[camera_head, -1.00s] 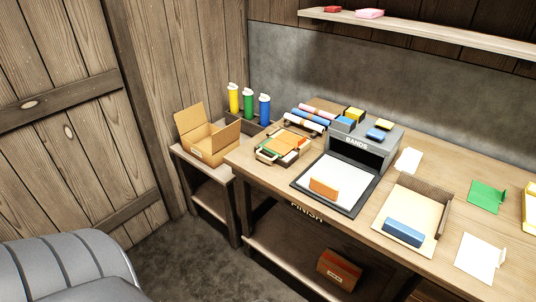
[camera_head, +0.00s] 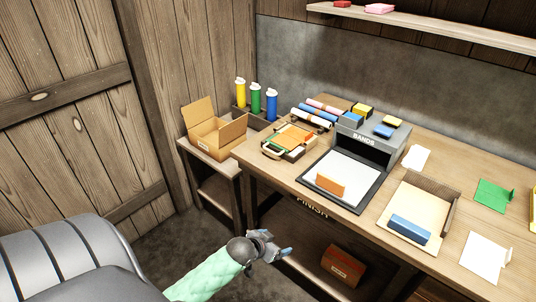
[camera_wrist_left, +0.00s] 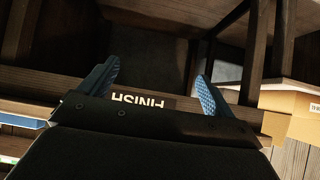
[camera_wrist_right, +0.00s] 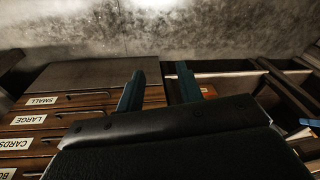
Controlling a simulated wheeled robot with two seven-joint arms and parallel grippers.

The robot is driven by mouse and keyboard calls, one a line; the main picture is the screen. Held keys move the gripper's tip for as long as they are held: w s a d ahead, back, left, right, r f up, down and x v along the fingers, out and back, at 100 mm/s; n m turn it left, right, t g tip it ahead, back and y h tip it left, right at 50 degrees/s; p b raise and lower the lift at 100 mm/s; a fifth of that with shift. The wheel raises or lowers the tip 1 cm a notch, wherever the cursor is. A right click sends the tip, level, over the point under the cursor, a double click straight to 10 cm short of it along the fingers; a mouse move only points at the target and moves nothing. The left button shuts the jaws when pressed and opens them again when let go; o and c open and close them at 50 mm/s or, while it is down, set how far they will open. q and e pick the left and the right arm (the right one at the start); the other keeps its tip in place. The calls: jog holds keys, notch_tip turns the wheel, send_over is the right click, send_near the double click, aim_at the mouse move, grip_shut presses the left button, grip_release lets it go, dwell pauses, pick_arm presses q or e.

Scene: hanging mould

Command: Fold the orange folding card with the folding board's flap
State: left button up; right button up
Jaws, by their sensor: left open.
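An orange piece (camera_head: 330,184), which may be the folding card, stands upright on a white sheet in a dark frame (camera_head: 352,206) on the bench. A flat orange sheet (camera_head: 291,137) also lies in a small tray behind it. A tan board (camera_head: 402,207) with a brown raised side and a blue block may be the folding board; I cannot tell for sure. My left gripper (camera_head: 272,246) is open and empty in front of the bench, below its top; its fingers show in the left wrist view (camera_wrist_left: 158,76). My right gripper (camera_wrist_right: 160,74) is open and empty, outside the head view.
A grey BANDS box (camera_head: 366,145) stands behind the frame. Green (camera_head: 489,195) and white (camera_head: 483,254) cards lie at right. An open carton (camera_head: 215,139) and bottles stand on the left side table. Labelled drawers (camera_wrist_right: 75,121) are near my right gripper.

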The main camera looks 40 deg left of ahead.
pick_arm(q)
jog(key=w+a+r+t, duration=0.4)
jog(key=w+a+r, duration=0.4)
jog(key=w+a, duration=0.3)
jog(key=t, duration=0.3)
send_near(270, 151)
jog(key=shift+w+d+f, duration=0.15)
jog(key=shift+w+f, duration=0.3)
jog(key=shift+f, duration=0.15)
jog(key=shift+w+a+r+t, duration=0.15)
jog(key=shift+w+a+t, duration=0.05)
jog(key=shift+t, duration=0.1)
jog(key=w+p, duration=0.1)
jog(key=w, duration=0.5)
jog(key=shift+d+r+p, duration=0.1)
jog(key=shift+d+p, duration=0.1)
jog(key=shift+p, duration=0.15)
jog(key=shift+w+d, duration=0.1)
jog(key=shift+w, duration=0.75)
pick_arm(e)
notch_tip(270, 151, down, 9)
jog(key=w, duration=0.1)
jog(key=shift+w, duration=0.2)
jog(key=shift+a, duration=0.1)
